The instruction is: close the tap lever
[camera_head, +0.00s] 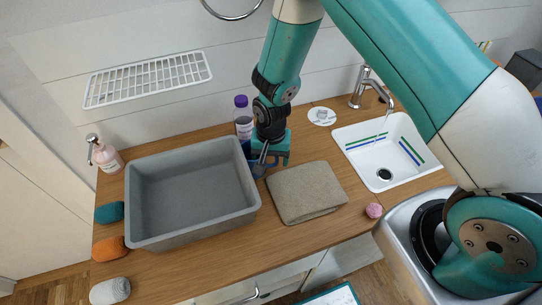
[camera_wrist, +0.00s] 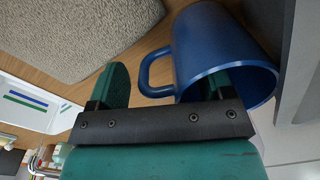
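The metal tap (camera_head: 360,86) stands at the back left of the white sink (camera_head: 362,172) in the head view. Its spout reaches right over the basin, with a thin pale streak below it; its lever is too small to read clearly. The tap partly shows at the lower left of the wrist view (camera_wrist: 38,160). My gripper (camera_head: 270,160) is well left of the tap, low over the counter. Its fingers are apart in the wrist view (camera_wrist: 160,80), with the handle of a blue mug (camera_wrist: 208,45) between them. I cannot tell whether they touch the mug.
A grey bin (camera_head: 190,232) stands left of my gripper and a folded brown cloth (camera_head: 305,192) lies right of it. A purple-capped bottle (camera_head: 242,115) stands behind. A round white coaster (camera_head: 321,116) lies toward the sink. A pink object (camera_head: 374,210) sits near the front edge.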

